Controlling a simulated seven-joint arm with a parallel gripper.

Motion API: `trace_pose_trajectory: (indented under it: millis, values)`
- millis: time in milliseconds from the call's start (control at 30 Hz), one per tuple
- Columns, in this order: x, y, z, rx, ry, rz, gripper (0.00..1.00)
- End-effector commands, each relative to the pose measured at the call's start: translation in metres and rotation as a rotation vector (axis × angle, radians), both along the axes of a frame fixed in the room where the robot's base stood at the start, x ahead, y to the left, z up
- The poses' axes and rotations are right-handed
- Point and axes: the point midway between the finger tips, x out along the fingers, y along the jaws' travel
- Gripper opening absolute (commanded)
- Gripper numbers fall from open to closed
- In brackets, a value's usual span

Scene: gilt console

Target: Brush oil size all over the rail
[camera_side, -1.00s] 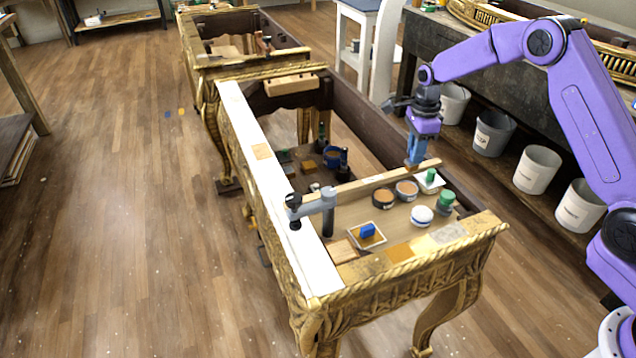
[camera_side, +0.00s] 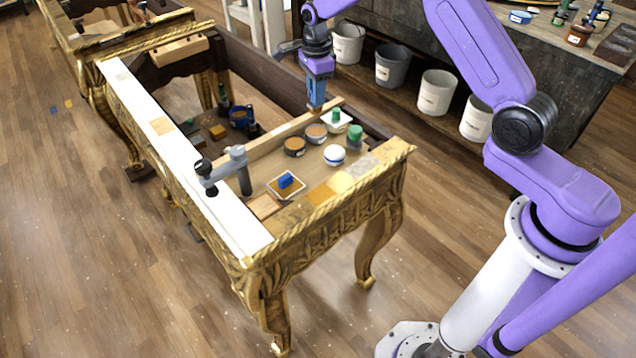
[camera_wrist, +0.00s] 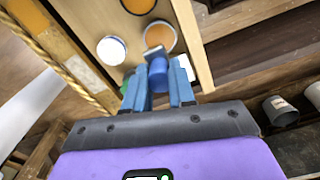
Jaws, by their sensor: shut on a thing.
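The rail (camera_side: 198,170) is the long white top of the gilt console's near-left side, with one tan patch partway along. My gripper (camera_side: 317,103) points down over the far edge of the wooden tray inside the console, well right of the rail. In the wrist view its fingers (camera_wrist: 159,85) are shut on a blue cylindrical handle (camera_wrist: 159,69) with a grey end, seemingly the brush. That grey end overlaps the edge of an amber-filled pot (camera_wrist: 161,36); I cannot tell whether it touches. Its bristles are not clearly visible. Which pot holds oil size is unclear.
A grey clamp (camera_side: 236,155) with a black knob stands up over the rail. The tray holds a white-lidded jar (camera_side: 334,155), a green-lidded jar (camera_side: 355,134), brown-topped pots (camera_side: 294,146) and a blue block in a dish (camera_side: 287,183). Buckets (camera_side: 437,92) stand beyond.

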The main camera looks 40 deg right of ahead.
Motion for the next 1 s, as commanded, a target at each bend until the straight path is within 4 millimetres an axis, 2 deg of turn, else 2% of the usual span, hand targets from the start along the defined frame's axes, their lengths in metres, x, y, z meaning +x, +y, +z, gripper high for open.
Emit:
trace_pose_trajectory:
  millis: [400,567,767,1000]
  values:
    - [0.0,0.0,0.0,0.0,0.0,0.0,0.0]
    - [-0.009,0.01,0.005,0.0,0.0,0.003,0.0]
    - [-0.044,0.041,0.02,0.001,-0.001,0.006,0.0]
    - [-0.105,0.078,0.035,0.001,-0.001,0.006,0.0]
